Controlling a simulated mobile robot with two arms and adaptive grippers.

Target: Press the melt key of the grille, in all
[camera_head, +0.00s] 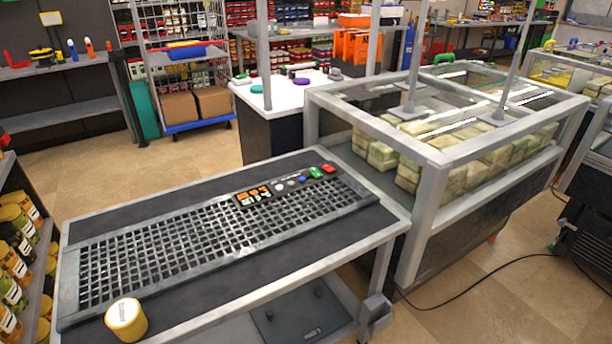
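The grille (215,235) is a long dark metal grid in a grey frame, lying on a dark-topped table. Any lettering on the keys is too small to read, so I cannot tell which is the melt key. Neither gripper shows in the head view.
A glass-topped case (438,158) with stacked pale blocks stands to the right. Shelves with jars (18,262) are at the left edge. A black cable (470,292) lies on the floor at right.

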